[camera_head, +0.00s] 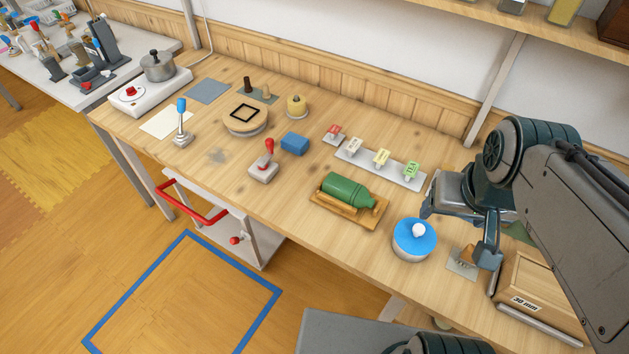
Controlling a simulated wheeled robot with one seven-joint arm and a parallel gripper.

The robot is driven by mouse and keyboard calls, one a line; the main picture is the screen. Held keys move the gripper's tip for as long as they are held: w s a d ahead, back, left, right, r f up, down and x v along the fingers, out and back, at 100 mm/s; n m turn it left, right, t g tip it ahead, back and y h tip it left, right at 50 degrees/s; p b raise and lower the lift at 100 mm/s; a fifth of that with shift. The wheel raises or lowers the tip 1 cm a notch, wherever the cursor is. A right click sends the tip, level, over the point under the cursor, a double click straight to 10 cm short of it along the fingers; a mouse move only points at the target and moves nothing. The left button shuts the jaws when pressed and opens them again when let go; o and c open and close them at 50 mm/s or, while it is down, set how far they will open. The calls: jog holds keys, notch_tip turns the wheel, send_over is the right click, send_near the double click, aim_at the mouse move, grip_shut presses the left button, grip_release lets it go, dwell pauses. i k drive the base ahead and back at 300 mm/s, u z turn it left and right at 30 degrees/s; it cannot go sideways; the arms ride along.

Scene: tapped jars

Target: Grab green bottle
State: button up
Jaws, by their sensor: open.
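The green bottle (346,191) lies on its side in a wooden cradle (345,213) on the wooden workbench. Its narrow neck points right, toward my gripper. My gripper (457,230) is to the right of the bottle, above the right part of the bench. It is open and apart from the bottle. My arm comes in from the right edge of the view and hides part of the bench behind it.
A blue-lidded round container (414,240) with a white knob stands between bottle and gripper. Left are a red-handled lever (265,163) and a blue block (294,143). A wooden box (535,285) stands at right.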

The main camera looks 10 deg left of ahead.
aim_at(351, 191)
jog(key=u, duration=0.65)
jog(key=k, duration=0.5)
jog(key=u, duration=1.3)
jog(key=i, duration=1.95)
jog(key=z, duration=3.2)
